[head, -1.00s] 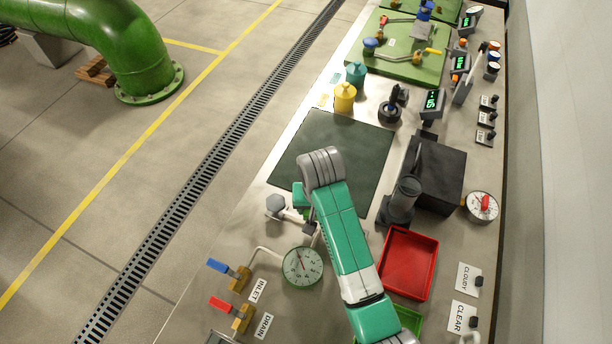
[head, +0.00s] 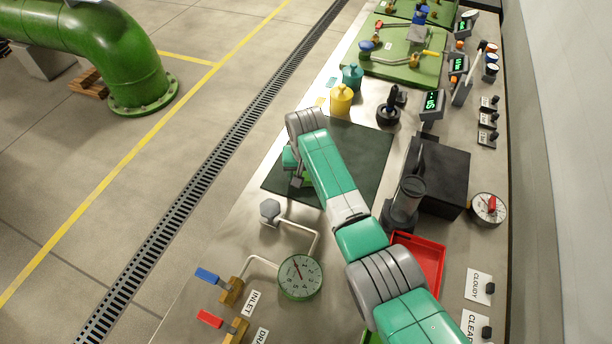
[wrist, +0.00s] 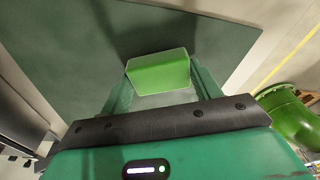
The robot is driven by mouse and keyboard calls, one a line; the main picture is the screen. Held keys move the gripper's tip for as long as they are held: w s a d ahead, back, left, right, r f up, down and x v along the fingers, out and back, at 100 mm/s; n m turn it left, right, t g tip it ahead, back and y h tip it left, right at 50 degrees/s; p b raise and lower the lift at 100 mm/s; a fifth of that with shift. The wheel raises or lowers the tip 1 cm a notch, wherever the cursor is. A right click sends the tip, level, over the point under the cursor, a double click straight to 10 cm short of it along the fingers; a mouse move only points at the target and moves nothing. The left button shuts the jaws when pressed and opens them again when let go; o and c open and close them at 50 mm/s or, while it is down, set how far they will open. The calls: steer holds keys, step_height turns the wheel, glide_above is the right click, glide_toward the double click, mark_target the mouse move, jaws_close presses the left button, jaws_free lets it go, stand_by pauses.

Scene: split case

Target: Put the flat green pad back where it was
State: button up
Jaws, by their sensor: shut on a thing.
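The green pad (wrist: 158,73) is a bright green block between the fingers of my gripper (wrist: 162,90) in the wrist view. My gripper is shut on it. The large dark green mat (wrist: 100,35) lies behind the pad in that view; I cannot tell whether they touch. In the head view my gripper (head: 297,181) is over the left part of the mat (head: 362,160), partly hidden by my arm. I cannot make out the pad there.
A yellow pot (head: 341,99) and a teal pot (head: 352,76) stand beyond the mat. A hexagonal-headed fitting (head: 270,210) and a gauge (head: 300,277) stand nearer. A dark box (head: 443,178) and red tray (head: 430,262) are to the right.

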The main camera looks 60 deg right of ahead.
mark_target(306, 181)
steer(key=shift+f, duration=0.1)
steer(key=shift+f, duration=0.15)
steer(key=o, duration=0.9)
steer(key=shift+o, duration=0.2)
step_height(306, 181, up, 12)
steer(key=a+p, duration=0.1)
steer(key=p, duration=0.2)
steer(key=shift+s+a+p, duration=0.3)
steer(key=shift+s+p, duration=0.05)
